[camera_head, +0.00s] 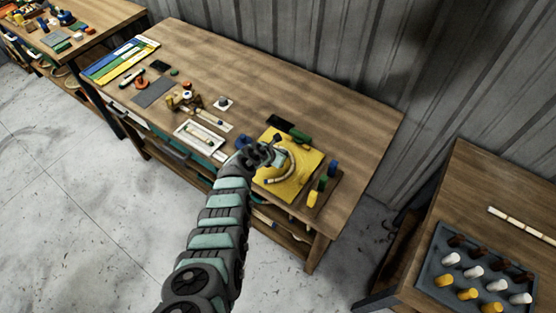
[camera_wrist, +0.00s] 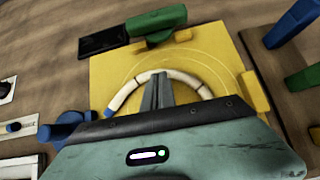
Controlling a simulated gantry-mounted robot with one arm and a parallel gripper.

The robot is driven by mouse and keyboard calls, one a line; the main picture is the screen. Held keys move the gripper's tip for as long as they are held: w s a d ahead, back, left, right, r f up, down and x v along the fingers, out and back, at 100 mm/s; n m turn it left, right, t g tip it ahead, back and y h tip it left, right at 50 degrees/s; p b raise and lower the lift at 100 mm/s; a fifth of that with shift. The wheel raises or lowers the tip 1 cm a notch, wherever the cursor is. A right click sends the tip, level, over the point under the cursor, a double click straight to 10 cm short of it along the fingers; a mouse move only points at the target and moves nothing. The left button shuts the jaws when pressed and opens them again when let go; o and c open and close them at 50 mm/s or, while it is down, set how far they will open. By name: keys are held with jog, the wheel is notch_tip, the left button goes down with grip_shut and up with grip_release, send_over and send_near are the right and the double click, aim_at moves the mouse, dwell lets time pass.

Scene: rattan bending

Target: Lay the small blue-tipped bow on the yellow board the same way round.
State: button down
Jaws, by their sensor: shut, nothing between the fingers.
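The small bow (camera_wrist: 188,78) is a cream, segmented arc with a blue tip (camera_wrist: 112,110) at its left end in the wrist view. It lies on the yellow board (camera_wrist: 108,78), inside a thin curved line drawn there. The bow also shows on the board in the head view (camera_head: 292,164). My gripper (camera_wrist: 158,76) is shut and empty, its fingers overlapping the middle of the bow's arc in the wrist view. I cannot tell whether they touch it. My wrist hides the near part of the board. In the head view my gripper (camera_head: 272,158) is over the board's left side.
A green-handled piece (camera_wrist: 156,22) stands at the board's far edge beside a black pad (camera_wrist: 100,40). A yellow block (camera_wrist: 254,92) is at the right edge. Blue and green posts (camera_head: 327,178) stand right of the board. A blue knobbed piece (camera_wrist: 68,128) is at left.

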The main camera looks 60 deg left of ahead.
jog(key=w+b, duration=0.1)
jog(key=w+a+b, duration=0.1)
jog(key=shift+w+f+b, duration=0.3)
jog(key=shift+f+b, duration=0.05)
jog(key=shift+w+a+r+b, duration=0.25)
jog(key=shift+w+b, duration=0.1)
jog(key=shift+w, duration=0.1)
jog(key=shift+d+r, duration=0.1)
jog(key=shift+s+d+r+p, duration=0.15)
jog(key=shift+s+p, duration=0.1)
jog(key=shift+p, duration=0.35)
jog(key=s+p, duration=0.1)
jog(key=p, duration=0.1)
jog(key=s+d+p, duration=0.1)
jog(key=s+p, duration=0.1)
jog(key=shift+s+d+r, duration=0.2)
jog(key=p+v, duration=0.5)
jog(key=p, duration=0.1)
jog(key=shift+p+v, duration=0.85)
jog(key=shift+v, duration=1.25)
jog(key=shift+s+f, duration=0.1)
jog(key=shift+s, duration=0.1)
